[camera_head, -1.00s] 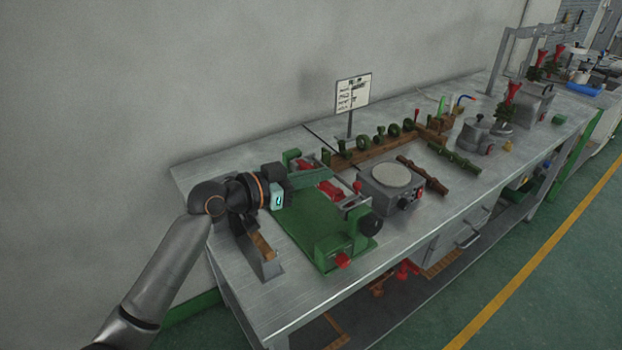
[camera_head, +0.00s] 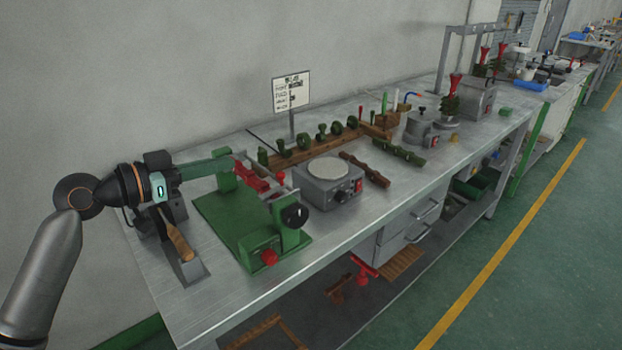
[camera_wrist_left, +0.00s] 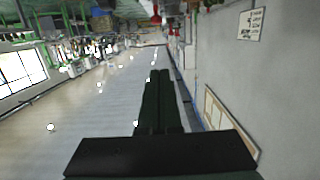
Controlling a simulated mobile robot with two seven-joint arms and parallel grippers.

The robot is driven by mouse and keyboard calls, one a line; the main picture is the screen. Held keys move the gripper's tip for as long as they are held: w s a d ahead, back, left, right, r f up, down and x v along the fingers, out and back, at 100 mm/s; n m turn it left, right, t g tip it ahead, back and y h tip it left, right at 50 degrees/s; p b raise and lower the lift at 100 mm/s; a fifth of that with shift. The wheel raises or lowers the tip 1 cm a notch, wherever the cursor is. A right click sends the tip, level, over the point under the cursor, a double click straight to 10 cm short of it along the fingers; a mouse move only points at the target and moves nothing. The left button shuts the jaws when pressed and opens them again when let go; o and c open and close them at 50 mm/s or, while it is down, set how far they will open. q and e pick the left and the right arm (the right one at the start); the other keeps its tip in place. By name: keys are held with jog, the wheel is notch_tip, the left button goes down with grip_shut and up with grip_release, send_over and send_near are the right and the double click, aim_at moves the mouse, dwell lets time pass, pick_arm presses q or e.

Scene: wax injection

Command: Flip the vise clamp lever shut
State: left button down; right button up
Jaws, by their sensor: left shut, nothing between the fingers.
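The green vise fixture (camera_head: 215,222) sits near the left end of the metal bench. It has a black knob (camera_head: 294,216) and a red knob (camera_head: 269,257) at its front. Red clamp parts (camera_head: 262,183) sit across its back; I cannot tell which of them is the lever or how far it is turned. My left gripper (camera_head: 228,156) reaches in from the left, with its green fingers shut and empty. The fingertips are close to the red parts; I cannot tell whether they touch. The shut fingers also show in the left wrist view (camera_wrist_left: 158,100), where the vise is not seen.
A grey holder (camera_head: 190,270) with a wooden-handled tool (camera_head: 178,240) stands left of the vise, under my wrist. A grey hot plate (camera_head: 327,190) is right of the vise. A sign (camera_head: 291,91) and a wooden rack (camera_head: 300,158) stand behind. The bench front strip is clear.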

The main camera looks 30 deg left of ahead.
pick_arm(q)
jog(key=p, duration=0.2)
send_over(270, 191)
jog(key=shift+s+a+f, duration=0.1)
jog(key=shift+s+f, duration=0.15)
jog(key=shift+f, duration=0.15)
jog(key=f, duration=0.3)
jog(key=shift+w, duration=0.2)
jog(key=shift+f, duration=0.7)
pick_arm(e)
jog(key=shift+s+d+r, duration=0.35)
jog(key=shift+d+r, duration=0.15)
jog(key=shift+d, duration=0.05)
